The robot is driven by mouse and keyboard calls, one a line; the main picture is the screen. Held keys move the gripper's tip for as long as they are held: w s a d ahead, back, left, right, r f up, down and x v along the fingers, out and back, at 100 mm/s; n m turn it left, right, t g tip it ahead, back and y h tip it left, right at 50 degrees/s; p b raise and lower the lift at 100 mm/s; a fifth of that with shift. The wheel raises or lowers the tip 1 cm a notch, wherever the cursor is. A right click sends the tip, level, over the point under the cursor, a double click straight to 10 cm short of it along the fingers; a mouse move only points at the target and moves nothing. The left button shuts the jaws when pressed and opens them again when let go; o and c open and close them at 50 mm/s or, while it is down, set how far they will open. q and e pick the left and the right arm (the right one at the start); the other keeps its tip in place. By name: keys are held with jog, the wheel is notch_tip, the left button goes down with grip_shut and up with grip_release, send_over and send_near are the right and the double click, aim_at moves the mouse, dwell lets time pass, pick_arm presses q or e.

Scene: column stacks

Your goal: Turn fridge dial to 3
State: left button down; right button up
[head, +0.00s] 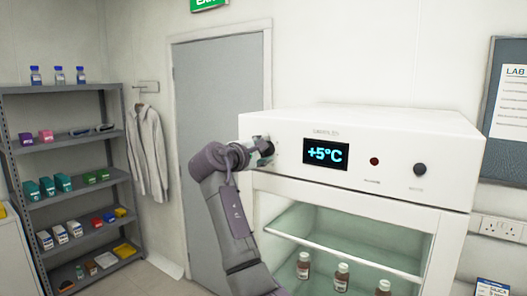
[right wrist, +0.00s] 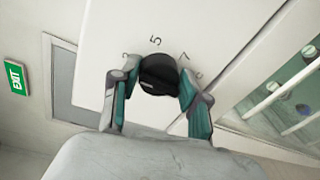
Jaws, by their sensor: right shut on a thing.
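The white fridge (head: 400,125) has a dark display (head: 325,153) reading +5°C on its top panel. The round black dial (right wrist: 158,72) sits between the two fingers of my right gripper (right wrist: 157,88) in the right wrist view, with a finger on either side. Printed marks ring the dial; 5 and 7 are readable, others are partly covered or unclear. I cannot make out a pointer on the dial. In the head view my right gripper (head: 262,150) is at the left end of the panel and hides most of the dial. My left gripper is not in view.
A dark red button or light (head: 375,161) and a black knob (head: 420,170) are on the panel's right side. Below, brown bottles (head: 341,276) stand inside the fridge compartment. A grey shelf rack (head: 70,90) stands at the left, beside a hanging coat (head: 147,150) and grey door (head: 220,90).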

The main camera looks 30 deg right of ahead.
jog(key=shift+r, duration=0.15)
jog(key=o, duration=1.1)
jog(key=shift+w, duration=0.1)
jog(key=v, duration=1.2)
jog(key=shift+f, duration=0.2)
